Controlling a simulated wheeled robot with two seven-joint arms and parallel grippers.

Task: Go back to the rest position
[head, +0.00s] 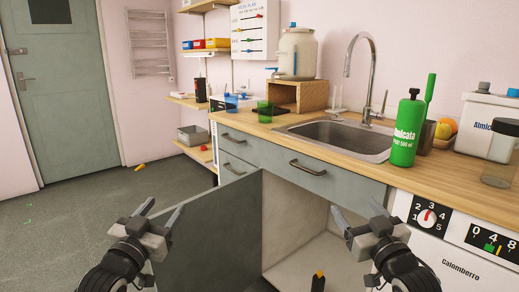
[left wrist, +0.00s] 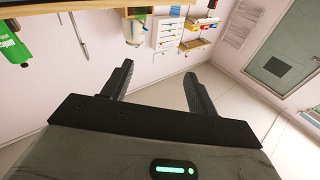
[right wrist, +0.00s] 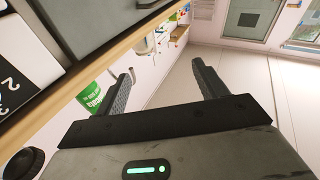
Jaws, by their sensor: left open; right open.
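My left gripper (head: 160,211) is open and empty in the lower left of the head view, in front of the open grey cabinet door (head: 222,232). Its two fingers stand apart with nothing between them in the left wrist view (left wrist: 158,76). My right gripper (head: 358,210) is open and empty in front of the cabinet under the sink. Its fingers are also apart and empty in the right wrist view (right wrist: 164,74). No plates are visible in any view.
The open cabinet (head: 300,225) holds a dark bottle-like object (head: 318,283). Floor at left is mostly clear, with a small orange item (head: 140,168).

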